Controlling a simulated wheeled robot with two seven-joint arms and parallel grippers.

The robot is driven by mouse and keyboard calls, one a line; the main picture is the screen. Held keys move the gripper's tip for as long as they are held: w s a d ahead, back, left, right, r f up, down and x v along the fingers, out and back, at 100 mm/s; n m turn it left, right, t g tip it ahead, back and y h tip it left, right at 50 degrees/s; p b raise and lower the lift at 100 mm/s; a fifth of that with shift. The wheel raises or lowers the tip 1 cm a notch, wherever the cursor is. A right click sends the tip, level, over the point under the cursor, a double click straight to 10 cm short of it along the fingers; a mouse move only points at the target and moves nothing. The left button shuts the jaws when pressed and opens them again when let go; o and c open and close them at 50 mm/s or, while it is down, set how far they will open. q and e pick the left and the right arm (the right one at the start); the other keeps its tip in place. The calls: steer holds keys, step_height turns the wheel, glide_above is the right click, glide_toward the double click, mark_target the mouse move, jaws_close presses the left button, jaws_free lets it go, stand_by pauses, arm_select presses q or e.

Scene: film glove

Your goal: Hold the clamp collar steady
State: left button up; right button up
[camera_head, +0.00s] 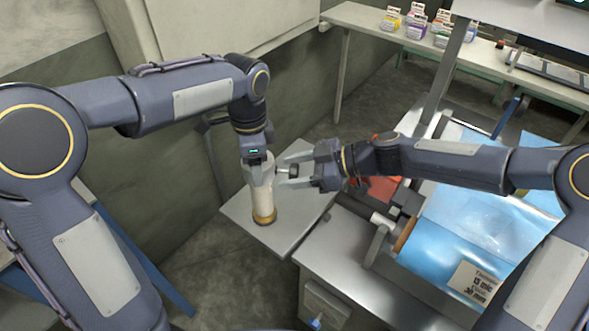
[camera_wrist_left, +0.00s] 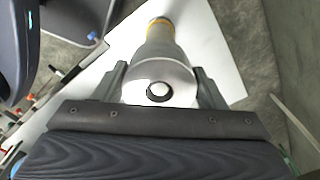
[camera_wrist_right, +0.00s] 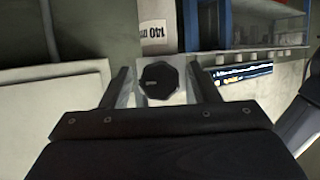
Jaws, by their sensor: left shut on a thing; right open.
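A pale grey clamp collar (camera_head: 262,174) sits at the top of an upright white roll (camera_head: 263,200) with an orange-brown lower end. In the left wrist view the collar (camera_wrist_left: 158,82) has a round hole with a dark rim in its face. My left gripper (camera_head: 259,166) comes down from above and is shut on the collar, a finger on each side. My right gripper (camera_head: 300,170) is open beside the collar, on its right. A dark faceted knob (camera_wrist_right: 159,84) stands between its fingers; whether they touch it I cannot tell.
The roll stands on a light grey plate (camera_head: 236,212). A machine with blue film (camera_head: 483,215) and a metal bench (camera_head: 355,262) lie to the right. A wall borders the left.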

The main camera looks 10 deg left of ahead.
steer(key=c, duration=1)
steer(key=m+g, duration=0.3)
steer(key=m, duration=0.1)
steer(key=shift+w, duration=0.2)
steer(key=m+g, duration=0.1)
steer(key=m, duration=0.1)
steer(key=m+g+y, duration=0.1)
steer(key=m, duration=0.1)
steer(key=shift+f+m+g+y, duration=0.1)
steer(key=shift+m+g+y, duration=0.2)
steer(key=shift+m, duration=0.1)
steer(key=o, duration=1)
steer(key=shift+d, duration=0.1)
